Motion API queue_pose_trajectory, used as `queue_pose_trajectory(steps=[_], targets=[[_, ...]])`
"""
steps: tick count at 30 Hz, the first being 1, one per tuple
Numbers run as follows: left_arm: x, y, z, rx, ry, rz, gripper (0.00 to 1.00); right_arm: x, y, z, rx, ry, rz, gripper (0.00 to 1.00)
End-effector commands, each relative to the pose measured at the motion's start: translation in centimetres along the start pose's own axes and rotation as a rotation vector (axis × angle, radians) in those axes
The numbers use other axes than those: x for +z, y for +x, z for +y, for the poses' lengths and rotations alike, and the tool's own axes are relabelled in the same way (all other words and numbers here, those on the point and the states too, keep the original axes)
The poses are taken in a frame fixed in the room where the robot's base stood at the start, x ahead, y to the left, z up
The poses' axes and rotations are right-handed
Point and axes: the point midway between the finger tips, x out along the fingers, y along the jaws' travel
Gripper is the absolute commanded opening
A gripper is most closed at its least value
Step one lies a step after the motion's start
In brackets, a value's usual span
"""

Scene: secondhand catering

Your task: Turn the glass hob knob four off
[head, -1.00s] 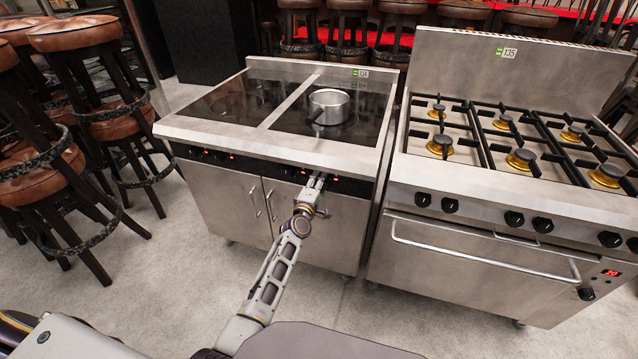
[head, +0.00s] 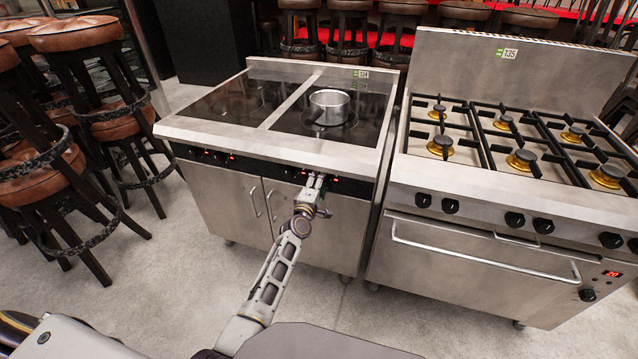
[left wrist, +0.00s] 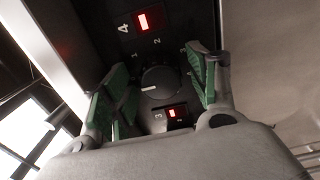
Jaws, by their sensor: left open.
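The glass-topped hob (head: 300,138) stands left of centre, with a dark control strip along its front. My left gripper (head: 316,180) is at the right half of that strip and hides part of it. In the left wrist view a round black knob (left wrist: 160,82) with a white pointer line toward the left lies between the green-padded fingers of my left gripper (left wrist: 158,64). The fingers are open, one on each side; I cannot tell whether either touches the knob. A lit red display (left wrist: 150,20) beside a "4" is above the knob, another (left wrist: 177,113) beside a "3" below it.
A metal pot (head: 330,106) stands on the hob's right glass panel. A gas range (head: 480,180) with several black knobs and an oven handle stands close on the right. Bar stools (head: 95,60) stand on the left. The floor in front is clear.

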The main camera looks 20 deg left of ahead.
Motion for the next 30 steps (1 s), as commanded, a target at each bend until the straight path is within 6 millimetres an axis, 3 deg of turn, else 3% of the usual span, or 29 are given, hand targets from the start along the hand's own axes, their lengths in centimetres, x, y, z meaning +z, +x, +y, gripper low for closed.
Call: queue_pose_trajectory(steps=[11, 30], targets=[[0.1, -0.8, -0.1, -0.001, 0.000, -0.001, 0.59, 0.0, 0.0, -0.1, -0.001, 0.001, -0.001, 0.40], [0.0, -5.9, -0.1, -0.001, 0.000, 0.000, 0.59, -0.1, 0.0, 0.0, 0.000, 0.000, 0.000, 0.40]])
